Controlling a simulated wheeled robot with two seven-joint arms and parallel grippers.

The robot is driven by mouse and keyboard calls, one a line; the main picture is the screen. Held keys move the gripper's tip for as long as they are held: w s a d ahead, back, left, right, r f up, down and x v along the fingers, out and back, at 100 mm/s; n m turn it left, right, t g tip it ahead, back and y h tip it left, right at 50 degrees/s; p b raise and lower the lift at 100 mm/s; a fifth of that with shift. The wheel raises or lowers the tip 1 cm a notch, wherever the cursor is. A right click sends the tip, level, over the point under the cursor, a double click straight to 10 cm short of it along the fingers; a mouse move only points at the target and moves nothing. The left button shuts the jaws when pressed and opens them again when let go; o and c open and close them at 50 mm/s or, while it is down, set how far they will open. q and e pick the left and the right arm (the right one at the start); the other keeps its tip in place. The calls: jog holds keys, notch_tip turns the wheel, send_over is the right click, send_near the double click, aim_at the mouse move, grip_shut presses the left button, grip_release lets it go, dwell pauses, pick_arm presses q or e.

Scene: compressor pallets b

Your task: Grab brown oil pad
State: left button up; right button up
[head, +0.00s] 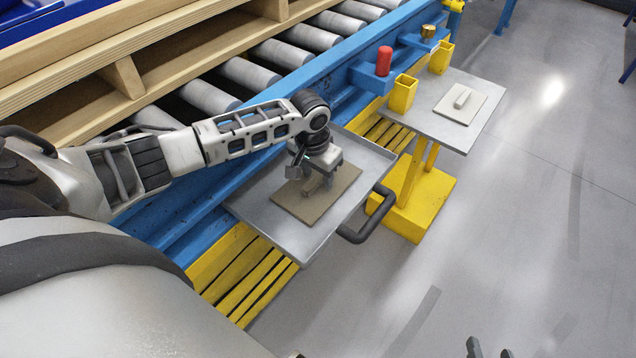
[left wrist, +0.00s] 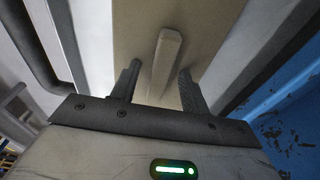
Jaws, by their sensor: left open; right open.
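The brown oil pad (head: 335,191) lies flat on a grey metal tray (head: 264,216) with a black handle. Its raised grip bar (left wrist: 165,52) shows in the left wrist view, on the tan pad surface (left wrist: 205,25). My left gripper (head: 312,184) is over the pad in the head view and hides part of it. In the left wrist view the two fingers of my left gripper (left wrist: 158,85) stand open on either side of the bar. I cannot tell whether they touch it. My right gripper (head: 489,350) shows only its fingertips at the bottom edge, apart and empty.
A yellow stand with a grey top (head: 455,132) holds a lighter pad (head: 460,103). A red cylinder (head: 384,60) and yellow holders (head: 403,93) stand by the blue conveyor frame (head: 345,85). A wooden pallet (head: 130,75) sits on the rollers. The floor at right is clear.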

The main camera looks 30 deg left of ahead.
pick_arm(q)
grip_shut()
jog(key=shift+r, duration=0.2)
